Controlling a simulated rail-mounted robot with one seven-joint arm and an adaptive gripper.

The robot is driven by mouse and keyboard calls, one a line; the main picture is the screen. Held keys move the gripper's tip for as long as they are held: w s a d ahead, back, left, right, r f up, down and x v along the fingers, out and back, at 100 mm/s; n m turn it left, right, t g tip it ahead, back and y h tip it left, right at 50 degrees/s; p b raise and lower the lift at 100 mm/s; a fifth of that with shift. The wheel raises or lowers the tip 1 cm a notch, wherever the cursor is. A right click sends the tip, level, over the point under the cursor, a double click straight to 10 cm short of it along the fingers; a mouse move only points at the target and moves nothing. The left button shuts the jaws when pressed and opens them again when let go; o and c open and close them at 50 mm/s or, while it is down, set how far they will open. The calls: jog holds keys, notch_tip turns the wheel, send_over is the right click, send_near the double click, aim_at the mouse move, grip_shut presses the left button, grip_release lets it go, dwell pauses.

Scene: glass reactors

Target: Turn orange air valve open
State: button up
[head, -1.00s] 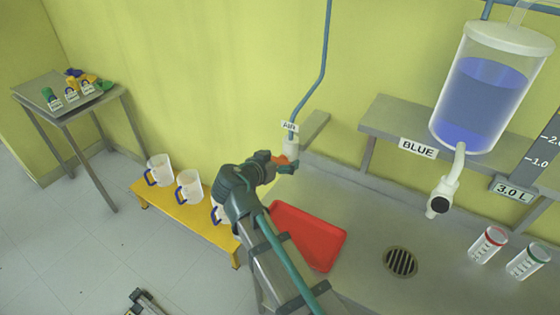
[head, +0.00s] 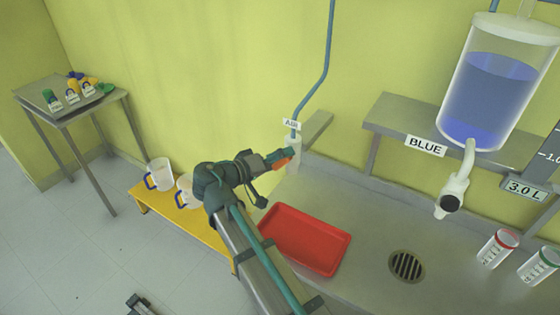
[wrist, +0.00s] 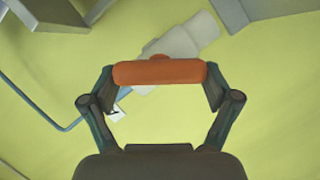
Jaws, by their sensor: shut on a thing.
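The orange air valve handle (wrist: 160,72) lies crosswise between the two fingertips of my gripper (wrist: 158,82) in the wrist view. The fingers are shut on its two ends. Behind it is the pale valve body (wrist: 182,48) on the wall. In the head view the valve body (head: 293,148) stands below the AIR label (head: 291,124), at the end of a blue pipe. The orange handle (head: 281,162) shows there beside my gripper (head: 284,157), partly covered by the fingers.
A red tray (head: 305,238) lies on the steel counter (head: 365,225) below the valve. A steel shelf (head: 400,118) and the blue-liquid vessel (head: 490,85) are to the right.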

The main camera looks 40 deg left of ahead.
jog(key=n, duration=0.1)
jog(key=n+h, duration=0.1)
jog(key=n, duration=0.1)
jog(key=shift+a+f+t, duration=0.1)
jog(key=shift+f+t, duration=0.1)
jog(key=shift+t, duration=0.2)
jog(key=shift+f+n+t+h, duration=0.1)
jog(key=shift+n+t+h, duration=0.45)
jog(key=shift+n, duration=0.95)
jog(key=o, duration=0.9)
jog(key=shift+s, duration=0.1)
jog(key=v, duration=1.2)
jog(key=shift+f, duration=0.15)
